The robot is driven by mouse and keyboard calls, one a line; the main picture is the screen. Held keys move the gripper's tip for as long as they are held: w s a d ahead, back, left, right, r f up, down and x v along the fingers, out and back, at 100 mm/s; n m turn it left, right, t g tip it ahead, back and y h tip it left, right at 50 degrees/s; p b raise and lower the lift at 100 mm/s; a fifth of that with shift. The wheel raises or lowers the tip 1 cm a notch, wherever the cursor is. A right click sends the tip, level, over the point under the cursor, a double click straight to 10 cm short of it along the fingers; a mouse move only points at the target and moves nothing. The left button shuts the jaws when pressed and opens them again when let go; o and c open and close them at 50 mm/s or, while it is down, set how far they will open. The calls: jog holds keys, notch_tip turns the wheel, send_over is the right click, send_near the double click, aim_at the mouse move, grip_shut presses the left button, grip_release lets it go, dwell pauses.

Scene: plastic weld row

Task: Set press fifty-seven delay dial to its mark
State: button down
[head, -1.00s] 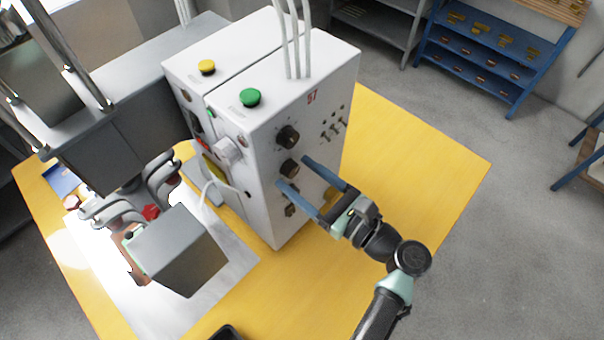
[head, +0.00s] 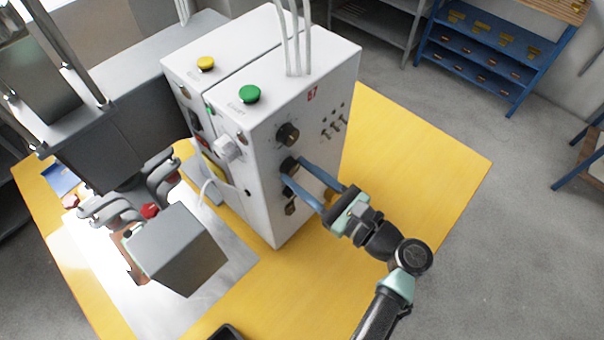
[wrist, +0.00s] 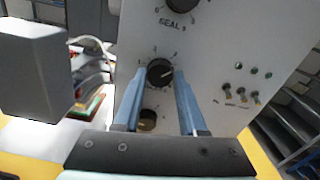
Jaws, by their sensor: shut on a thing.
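The white press control box (head: 262,185) bears a red 57 and a column of black dials on its front. My gripper (head: 292,172) is shut on the middle dial, with its two blue fingers on either side. In the wrist view this dial (wrist: 160,72) sits between the fingertips (wrist: 159,78). Its pale pointer line points right and slightly up. Scale figures show around it, but its name and any set mark are not readable. The upper dial (wrist: 182,3) is labelled SEAL. A lower dial (wrist: 148,121) shows between the fingers, partly covered.
Small toggle switches (wrist: 240,95) are to the right of the dials. A green button (head: 250,94) and a yellow button (head: 206,64) are on top. A grey block (head: 178,250) stands left of the box. The yellow table (head: 420,160) is clear to the right.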

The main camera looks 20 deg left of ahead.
jog(key=n+b, duration=0.2)
jog(key=n, duration=0.2)
jog(key=shift+f, duration=0.1)
jog(key=n+b, duration=0.2)
jog(key=n, duration=0.2)
jog(key=shift+b, duration=0.35)
jog(key=n+b, duration=0.2)
jog(key=n, duration=0.1)
jog(key=shift+b, duration=0.4)
jog(key=shift+n+b, duration=1.2)
jog(key=shift+n, duration=0.5)
jog(key=shift+c, duration=2.4)
grip_release()
